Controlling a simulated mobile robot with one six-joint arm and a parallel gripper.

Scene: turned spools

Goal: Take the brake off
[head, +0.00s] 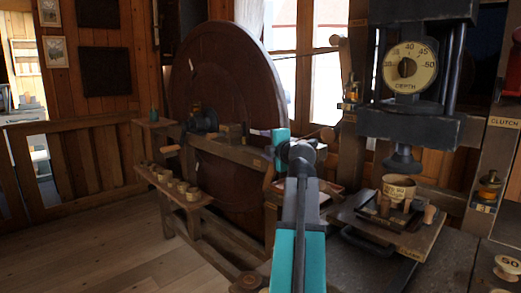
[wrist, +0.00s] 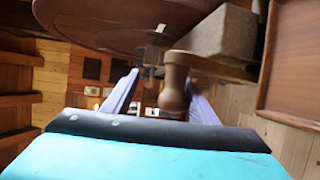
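The large dark wooden wheel (head: 225,90) stands upright in a timber frame, and its face fills the top of the wrist view (wrist: 110,22). A block (head: 231,132) sits on the frame rail beside the wheel; a grey-brown block (wrist: 222,38) shows there in the wrist view. A turned wooden handle (wrist: 174,85) with a rounded knob appears between my gripper's fingers in the wrist view; I cannot tell its depth or whether it is touched. My gripper (wrist: 160,98) is open, its lilac fingers apart; in the head view one finger (head: 262,132) points left toward the wheel.
A press with a depth dial (head: 409,66) stands at the right, above a tray (head: 385,235) holding a cup and pegs. A low bench (head: 170,181) carries several small cups at the left. A clutch post (head: 497,140) is at far right. The floor at lower left is clear.

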